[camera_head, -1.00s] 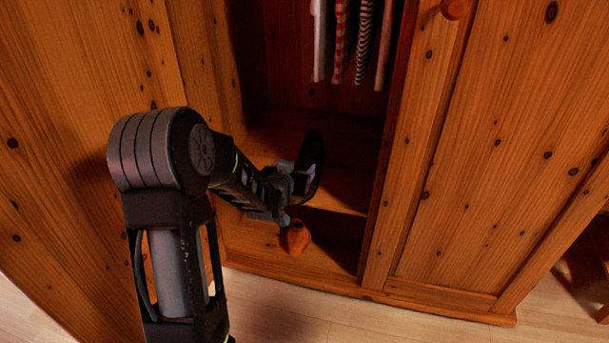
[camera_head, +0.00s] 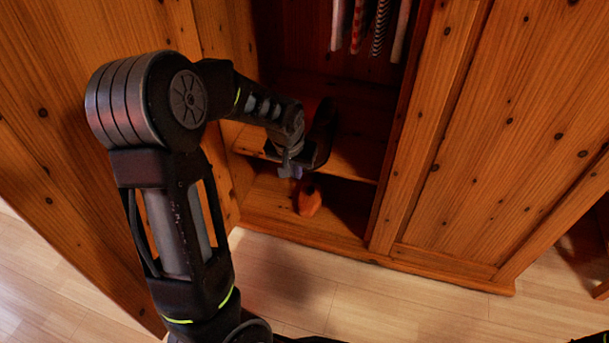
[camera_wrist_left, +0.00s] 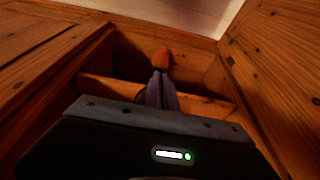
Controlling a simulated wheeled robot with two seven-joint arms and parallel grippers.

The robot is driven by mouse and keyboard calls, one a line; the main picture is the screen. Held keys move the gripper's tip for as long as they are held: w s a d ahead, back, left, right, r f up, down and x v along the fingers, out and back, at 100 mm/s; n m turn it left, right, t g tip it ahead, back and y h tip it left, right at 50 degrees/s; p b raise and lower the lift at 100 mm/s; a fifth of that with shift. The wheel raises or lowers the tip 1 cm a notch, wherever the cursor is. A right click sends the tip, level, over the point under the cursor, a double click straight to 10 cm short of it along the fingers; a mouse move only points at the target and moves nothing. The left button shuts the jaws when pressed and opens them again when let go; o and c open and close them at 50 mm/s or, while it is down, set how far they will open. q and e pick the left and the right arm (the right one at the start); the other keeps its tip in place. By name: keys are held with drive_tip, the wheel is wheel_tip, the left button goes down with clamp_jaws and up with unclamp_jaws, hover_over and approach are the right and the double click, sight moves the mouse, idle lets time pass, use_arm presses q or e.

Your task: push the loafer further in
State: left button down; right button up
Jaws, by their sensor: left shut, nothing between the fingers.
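The loafer (camera_head: 309,200) is a small orange-brown shape on the wardrobe floor, in the lower compartment near the front edge. In the left wrist view, the loafer (camera_wrist_left: 161,57) shows just beyond my fingertips. My left gripper (camera_head: 290,171) is shut and empty, pointing down, just above and slightly left of the loafer in the head view. In the left wrist view, the closed fingers (camera_wrist_left: 160,82) overlap the near end of the loafer, so I cannot tell whether they touch it. My right gripper is not in view.
A wooden shelf (camera_head: 350,158) crosses the open wardrobe above the loafer's compartment. Striped clothes (camera_head: 381,27) hang higher up. Wooden panels flank the opening, with a closed door (camera_head: 500,130) on the right. The pale floor (camera_head: 380,300) in front is clear.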

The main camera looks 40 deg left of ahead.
use_arm(q)
drive_tip(key=shift+f, duration=0.1)
